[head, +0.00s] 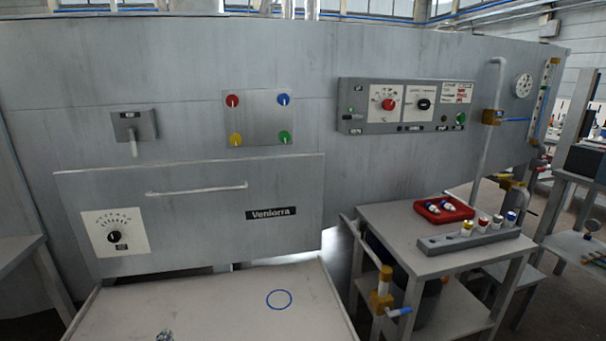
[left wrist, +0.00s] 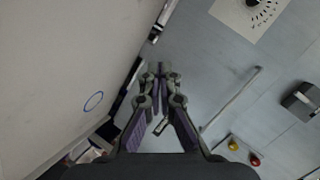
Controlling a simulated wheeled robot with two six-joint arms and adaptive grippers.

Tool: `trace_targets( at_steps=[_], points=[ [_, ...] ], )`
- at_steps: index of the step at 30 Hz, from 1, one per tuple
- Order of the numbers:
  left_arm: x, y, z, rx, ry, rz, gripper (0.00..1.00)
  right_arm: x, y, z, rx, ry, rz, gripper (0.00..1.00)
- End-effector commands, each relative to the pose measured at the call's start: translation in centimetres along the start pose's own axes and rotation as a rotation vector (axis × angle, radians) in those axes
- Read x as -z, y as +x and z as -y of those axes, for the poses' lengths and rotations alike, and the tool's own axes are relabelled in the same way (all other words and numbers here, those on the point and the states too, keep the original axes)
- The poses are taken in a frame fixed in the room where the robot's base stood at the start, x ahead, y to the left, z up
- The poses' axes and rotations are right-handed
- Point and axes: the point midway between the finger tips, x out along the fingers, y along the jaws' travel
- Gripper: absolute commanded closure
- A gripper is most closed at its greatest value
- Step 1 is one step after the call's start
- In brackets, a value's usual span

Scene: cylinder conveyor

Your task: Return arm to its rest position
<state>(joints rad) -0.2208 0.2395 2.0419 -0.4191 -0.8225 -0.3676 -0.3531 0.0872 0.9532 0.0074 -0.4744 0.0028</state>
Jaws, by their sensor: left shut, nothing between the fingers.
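My left gripper (left wrist: 160,70) shows large in the left wrist view, its fingers together and nothing between them. Beyond it are the pale table on the left and the grey machine front on the right. In the head view only a small dark tip, apparently of my left gripper (head: 165,336), shows at the bottom edge over the pale table (head: 215,305). A blue ring mark (head: 279,299) lies on the table, right of that tip, and shows in the left wrist view (left wrist: 93,101). My right gripper is in neither view.
The grey machine (head: 190,215) with a handle, dial and colored knobs stands behind the table. At right, a side table (head: 395,222) holds a red tray (head: 444,209) and a grey rack (head: 470,239) with several capped cylinders. A valve pipe (head: 383,285) stands between the tables.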

Motion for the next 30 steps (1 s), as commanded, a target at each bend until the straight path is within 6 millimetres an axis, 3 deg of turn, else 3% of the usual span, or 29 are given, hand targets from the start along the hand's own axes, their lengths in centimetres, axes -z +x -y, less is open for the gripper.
trace_targets(
  at_steps=[12, 22, 30],
  points=[
    [-5.5, -10.6, -9.6, -0.391, -0.413, 0.328, 1.0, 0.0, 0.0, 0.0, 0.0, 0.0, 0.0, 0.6],
    [-7.4, -20.0, -14.2, -0.639, -0.597, 0.576, 1.0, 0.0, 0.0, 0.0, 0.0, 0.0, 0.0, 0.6],
    [-11.2, -14.7, -20.5, -0.642, -0.587, 0.609, 1.0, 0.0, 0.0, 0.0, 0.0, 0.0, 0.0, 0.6]
  ],
)
